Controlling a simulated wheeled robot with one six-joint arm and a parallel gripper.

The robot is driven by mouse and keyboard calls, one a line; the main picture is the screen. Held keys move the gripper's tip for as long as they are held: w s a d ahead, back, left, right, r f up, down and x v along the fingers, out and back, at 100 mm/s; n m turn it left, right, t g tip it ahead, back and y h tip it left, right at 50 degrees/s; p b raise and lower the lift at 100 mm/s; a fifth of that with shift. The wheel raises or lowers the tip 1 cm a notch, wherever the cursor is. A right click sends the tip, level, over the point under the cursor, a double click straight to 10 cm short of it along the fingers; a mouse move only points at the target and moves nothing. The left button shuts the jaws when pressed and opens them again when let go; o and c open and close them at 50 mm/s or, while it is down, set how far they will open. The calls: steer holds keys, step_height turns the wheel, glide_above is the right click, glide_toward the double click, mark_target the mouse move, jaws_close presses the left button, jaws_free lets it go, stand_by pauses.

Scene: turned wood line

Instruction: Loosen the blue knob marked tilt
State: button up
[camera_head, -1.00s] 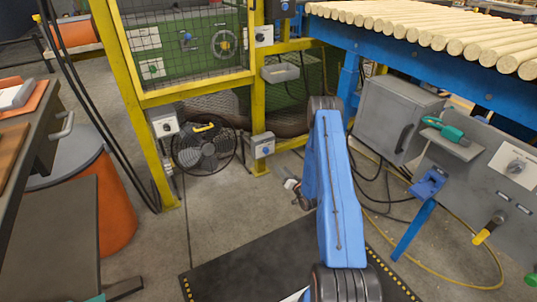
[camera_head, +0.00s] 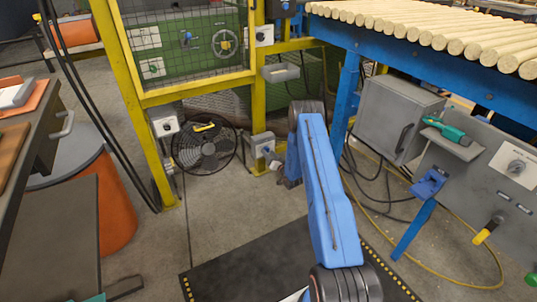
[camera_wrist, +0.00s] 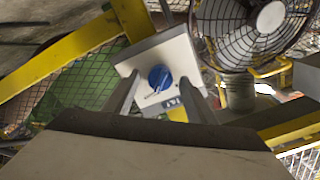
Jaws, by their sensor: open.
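The blue knob (camera_wrist: 160,78) sits on the face of a pale box (camera_wrist: 150,58) in the wrist view. A white pointer line crosses the knob. Dark lettering shows beside it, too small and partly covered to read surely. My gripper (camera_wrist: 159,88) is open, with one finger on each side of the knob in the picture; I cannot tell whether either touches it. In the head view, this appears to be the box (camera_head: 260,139) low on the yellow post, right of the fan. My gripper (camera_head: 274,166) is close to it at its lower right.
A black floor fan (camera_head: 206,150) stands left of the box, and shows at upper right in the wrist view (camera_wrist: 250,25). Another box (camera_head: 164,122) is on the left yellow post. A blue-legged conveyor and grey cabinet (camera_head: 395,115) stand to the right.

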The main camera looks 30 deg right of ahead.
steer(key=shift+w, duration=0.55)
steer(key=c, duration=1.1)
steer(key=shift+o, duration=0.3)
steer(key=shift+n, duration=8.9)
